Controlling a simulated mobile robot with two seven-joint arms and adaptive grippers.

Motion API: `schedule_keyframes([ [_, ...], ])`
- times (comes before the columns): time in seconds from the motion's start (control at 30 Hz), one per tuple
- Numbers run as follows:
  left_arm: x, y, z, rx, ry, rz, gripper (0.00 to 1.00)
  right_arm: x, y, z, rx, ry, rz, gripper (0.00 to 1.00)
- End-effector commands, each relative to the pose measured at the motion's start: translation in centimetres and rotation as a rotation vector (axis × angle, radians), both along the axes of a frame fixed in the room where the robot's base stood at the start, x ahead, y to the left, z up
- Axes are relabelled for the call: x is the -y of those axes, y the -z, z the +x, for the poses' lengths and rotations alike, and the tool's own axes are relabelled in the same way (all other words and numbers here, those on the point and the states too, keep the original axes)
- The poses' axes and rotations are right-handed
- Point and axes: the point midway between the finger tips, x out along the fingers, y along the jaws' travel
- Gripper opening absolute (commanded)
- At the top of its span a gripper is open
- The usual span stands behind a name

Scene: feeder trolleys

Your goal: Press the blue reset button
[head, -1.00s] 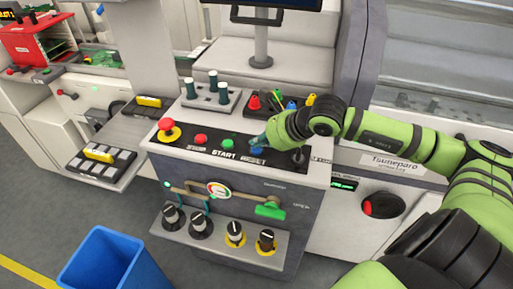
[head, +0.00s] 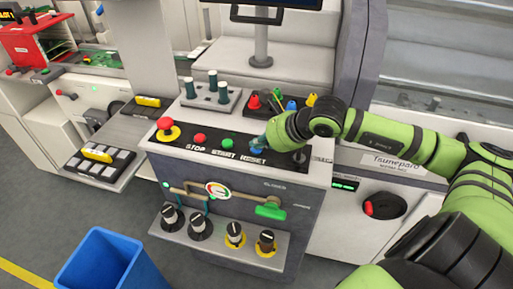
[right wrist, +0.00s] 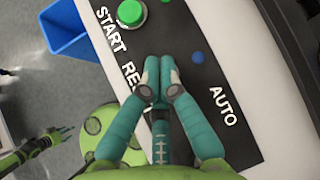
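The control panel (head: 178,149) has a row of buttons with START and RESET labels. The blue reset button (head: 257,150) shows only in part, just above the RESET label, below my right gripper (head: 262,142). In the right wrist view my right gripper (right wrist: 158,78) has its teal fingers together and empty, with the tips over the panel beside the RESET lettering. My left gripper (right wrist: 60,134) shows small at the left of that view, fingers spread, far from the panel.
A red mushroom button (head: 166,124), a red button (head: 200,139) and a green button (head: 228,143) sit left of the blue one. Colored pegs (head: 291,105) and dark green posts (head: 213,78) stand behind. A blue bin (head: 100,262) stands on the floor at front left.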

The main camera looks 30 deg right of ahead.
Motion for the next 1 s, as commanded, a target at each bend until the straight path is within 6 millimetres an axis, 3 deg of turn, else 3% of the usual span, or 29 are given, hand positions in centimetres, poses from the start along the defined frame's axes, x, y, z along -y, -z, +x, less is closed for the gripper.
schedule_keyframes([
  [0.33,0.0,0.1,0.0,0.0,0.0,0.0,0.6,0.0,0.2,-0.1,-0.005,0.0,0.0,0.0],
  [0.7,0.0,-0.3,0.0,0.0,0.0,0.0,0.6,0.0,-1.5,0.0,-0.002,0.0,-0.001,0.0],
  [1.0,0.0,-0.3,0.0,0.0,0.0,0.0,0.6,0.0,-1.6,0.0,-0.001,0.0,0.0,0.0],
])
